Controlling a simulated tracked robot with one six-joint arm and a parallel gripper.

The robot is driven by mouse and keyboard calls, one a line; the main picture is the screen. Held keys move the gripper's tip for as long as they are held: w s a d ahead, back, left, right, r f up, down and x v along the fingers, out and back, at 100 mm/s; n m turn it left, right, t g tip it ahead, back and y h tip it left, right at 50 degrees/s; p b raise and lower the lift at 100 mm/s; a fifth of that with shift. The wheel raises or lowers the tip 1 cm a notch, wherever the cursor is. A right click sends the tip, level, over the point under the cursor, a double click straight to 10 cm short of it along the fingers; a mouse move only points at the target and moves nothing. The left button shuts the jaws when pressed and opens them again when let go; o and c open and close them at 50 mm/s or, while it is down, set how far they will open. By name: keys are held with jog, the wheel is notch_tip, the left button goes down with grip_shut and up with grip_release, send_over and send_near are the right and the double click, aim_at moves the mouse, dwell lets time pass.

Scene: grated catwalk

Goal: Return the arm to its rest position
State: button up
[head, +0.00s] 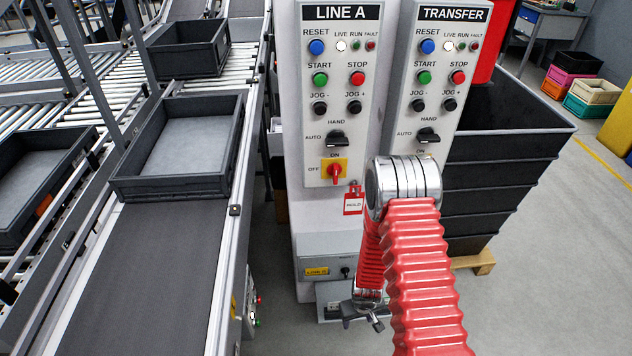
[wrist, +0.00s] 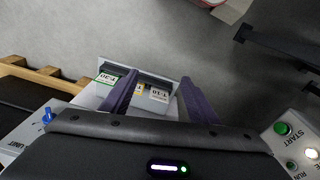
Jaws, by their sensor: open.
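My arm in its red ribbed sleeve rises in front of the two control panels and bends over at a metal joint. My gripper (head: 362,316) hangs low beside the foot of the LINE A panel (head: 341,95), pointing down. It is open and empty. In the wrist view its two dark purple fingers (wrist: 158,100) stand apart, with a pale holder with tags (wrist: 150,88) beyond them, one reading T-20 and another T-10. I cannot tell whether the fingers touch the holder.
The TRANSFER panel (head: 437,75) stands right of LINE A, close to my arm. Black stacked bins (head: 510,150) are behind it. A conveyor (head: 140,270) carrying a grey tray (head: 170,187) runs on the left. A red tag (head: 353,203) hangs from LINE A. Floor at the lower right is clear.

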jog(key=s+r+m+t, duration=0.1)
jog(key=s+r, duration=0.4)
jog(key=r, duration=1.3)
jog(key=s+d+r+m+t, duration=0.1)
jog(key=s+r, duration=0.5)
jog(key=r, duration=1.3)
jog(key=s+d+r+m+t, duration=0.1)
jog(key=s+r, duration=0.4)
jog(key=r, duration=1.4)
jog(key=shift+s+d+t, duration=0.15)
jog(key=shift+s+t, duration=0.1)
jog(key=shift+t, duration=0.45)
jog(key=shift+c, duration=0.6)
